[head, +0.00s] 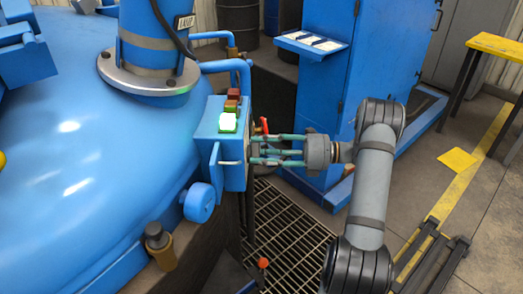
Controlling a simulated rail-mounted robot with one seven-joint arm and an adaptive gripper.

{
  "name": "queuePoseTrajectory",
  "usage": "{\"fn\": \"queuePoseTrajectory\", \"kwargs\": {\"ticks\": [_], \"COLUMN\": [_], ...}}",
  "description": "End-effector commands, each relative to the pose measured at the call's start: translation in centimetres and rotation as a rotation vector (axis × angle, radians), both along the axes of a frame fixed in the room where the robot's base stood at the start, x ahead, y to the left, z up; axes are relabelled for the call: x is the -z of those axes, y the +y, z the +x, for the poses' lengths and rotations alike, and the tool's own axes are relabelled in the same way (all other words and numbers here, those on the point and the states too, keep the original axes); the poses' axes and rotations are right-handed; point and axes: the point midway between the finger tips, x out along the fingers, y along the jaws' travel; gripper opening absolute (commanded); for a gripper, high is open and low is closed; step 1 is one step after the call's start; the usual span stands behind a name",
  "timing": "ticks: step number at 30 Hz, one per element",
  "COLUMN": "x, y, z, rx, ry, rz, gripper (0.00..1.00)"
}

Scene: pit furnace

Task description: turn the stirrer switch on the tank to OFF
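The blue tank (75,150) fills the left side of the head view.
A small red lever (264,126) is just above my fingers. Blue pipes (235,66) run behind the box. A blue cabinet (345,80) with a small tray (311,43) stands behind my gripper. A floor grating (285,225) lies below, with a red-tipped lever (263,264).

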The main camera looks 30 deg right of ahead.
Motion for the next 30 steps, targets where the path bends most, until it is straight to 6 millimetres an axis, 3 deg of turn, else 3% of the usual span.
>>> {"fn": "queuePoseTrajectory", "kwargs": {"ticks": [19, 30], "x": [0.00, 0.03], "y": [-0.03, 0.04], "z": [-0.02, -0.04], "rx": [0.000, 0.000], "ry": [0.000, -0.037], "rz": [0.000, -0.022], "gripper": [0.00, 0.00]}}
